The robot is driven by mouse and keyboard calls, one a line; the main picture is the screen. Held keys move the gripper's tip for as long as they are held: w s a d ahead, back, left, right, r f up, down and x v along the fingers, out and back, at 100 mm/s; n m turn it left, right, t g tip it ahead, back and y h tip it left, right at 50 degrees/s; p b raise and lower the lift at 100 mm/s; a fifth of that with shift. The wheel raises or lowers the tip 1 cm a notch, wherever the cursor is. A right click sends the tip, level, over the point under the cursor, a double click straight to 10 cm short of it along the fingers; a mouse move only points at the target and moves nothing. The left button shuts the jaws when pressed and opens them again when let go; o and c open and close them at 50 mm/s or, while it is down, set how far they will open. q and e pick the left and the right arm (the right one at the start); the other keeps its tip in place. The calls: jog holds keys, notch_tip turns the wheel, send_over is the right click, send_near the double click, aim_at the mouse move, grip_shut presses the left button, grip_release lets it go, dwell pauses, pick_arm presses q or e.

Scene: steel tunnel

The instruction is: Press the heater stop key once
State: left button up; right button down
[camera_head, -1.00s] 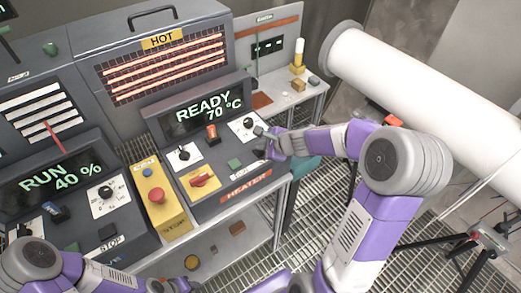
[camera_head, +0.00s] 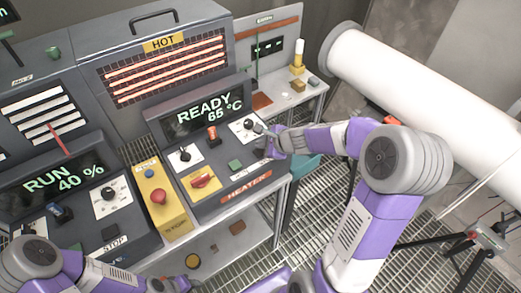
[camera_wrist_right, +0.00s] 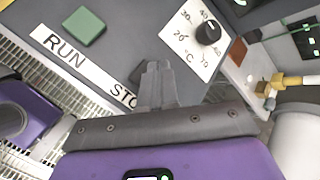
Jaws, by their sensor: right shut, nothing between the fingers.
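The heater's control panel (camera_head: 215,190) carries a display reading READY 65 °C (camera_head: 208,112). A green key (camera_head: 235,163) is on it, and shows in the right wrist view (camera_wrist_right: 84,26) above the word RUN. The STOP label (camera_wrist_right: 124,96) is partly covered by my right gripper. My right gripper (camera_head: 263,130) is shut and empty, over the panel's right end between the temperature dial (camera_head: 248,127) and the STOP side. In the wrist view its fingertips (camera_wrist_right: 156,66) are close to the panel; contact is unclear.
A red knob on a yellow plate (camera_head: 202,181), a red-handled switch (camera_head: 212,134) and a black knob (camera_head: 184,155) share the panel. A yellow box with a red mushroom button (camera_head: 158,196) stands left. A large white pipe (camera_head: 420,95) runs at right.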

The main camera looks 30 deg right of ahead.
aim_at(262, 153)
jog(key=shift+r+p, duration=2.45)
jog(key=shift+r, duration=0.2)
jog(key=shift+f, duration=0.1)
